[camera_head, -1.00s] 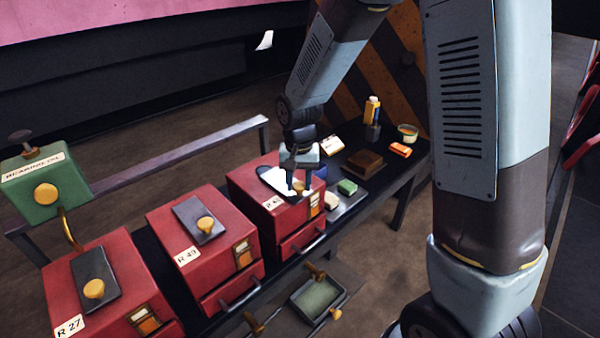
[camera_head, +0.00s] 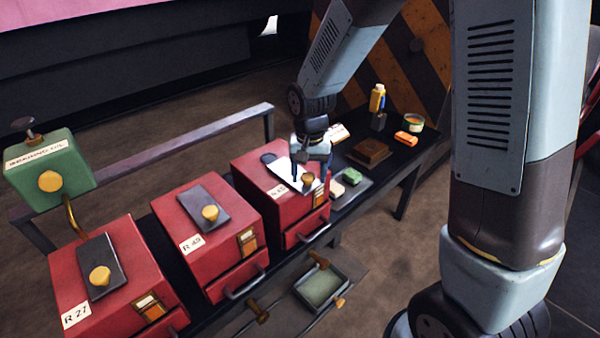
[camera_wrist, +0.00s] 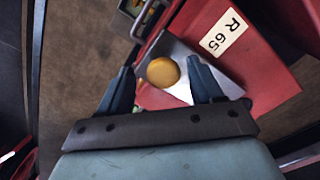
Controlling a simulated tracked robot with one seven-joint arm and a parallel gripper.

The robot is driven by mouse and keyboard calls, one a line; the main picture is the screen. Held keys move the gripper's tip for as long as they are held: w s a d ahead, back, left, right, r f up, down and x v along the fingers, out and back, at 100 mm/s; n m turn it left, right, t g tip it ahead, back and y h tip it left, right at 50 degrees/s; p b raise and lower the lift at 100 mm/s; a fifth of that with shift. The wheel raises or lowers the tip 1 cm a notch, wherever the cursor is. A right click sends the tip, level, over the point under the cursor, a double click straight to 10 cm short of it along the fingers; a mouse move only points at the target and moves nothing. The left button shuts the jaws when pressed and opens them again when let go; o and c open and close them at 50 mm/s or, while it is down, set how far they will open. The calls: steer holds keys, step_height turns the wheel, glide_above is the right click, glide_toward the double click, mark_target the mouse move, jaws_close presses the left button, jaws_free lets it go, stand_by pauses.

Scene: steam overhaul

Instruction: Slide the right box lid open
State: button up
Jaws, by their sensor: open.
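The right box (camera_head: 252,172), red and labelled R 65, stands at the right end of the row. A brass knob (camera_head: 307,179) sits on the lid's front end. My gripper (camera_head: 302,175) is low over the lid at the knob. In the wrist view, my gripper (camera_wrist: 158,88) is open, with the knob (camera_wrist: 163,71) in line with the gap between its fingers. Contact with the knob cannot be told.
Red boxes R 49 (camera_head: 180,216) and R 27 (camera_head: 75,280) stand to the left, their dark lids in place. A green oil box (camera_head: 50,182) is at far left. A brown block (camera_head: 370,152) and small items lie right of R 65.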

step_height(320, 180, up, 14)
stand_by(0.6)
steer(key=shift+f, duration=0.1)
steer(key=s+d+r+t, duration=0.2)
steer(key=s+d+r, duration=0.4)
steer(key=d, duration=0.5)
steer(key=s+d+r+t, duration=0.3)
steer(key=s+d+r, duration=0.3)
steer(key=s+d, duration=0.4)
steer(key=shift+s+d+t, duration=0.3)
steer(key=shift+s+d, duration=0.1)
steer(key=shift+s, duration=0.15)
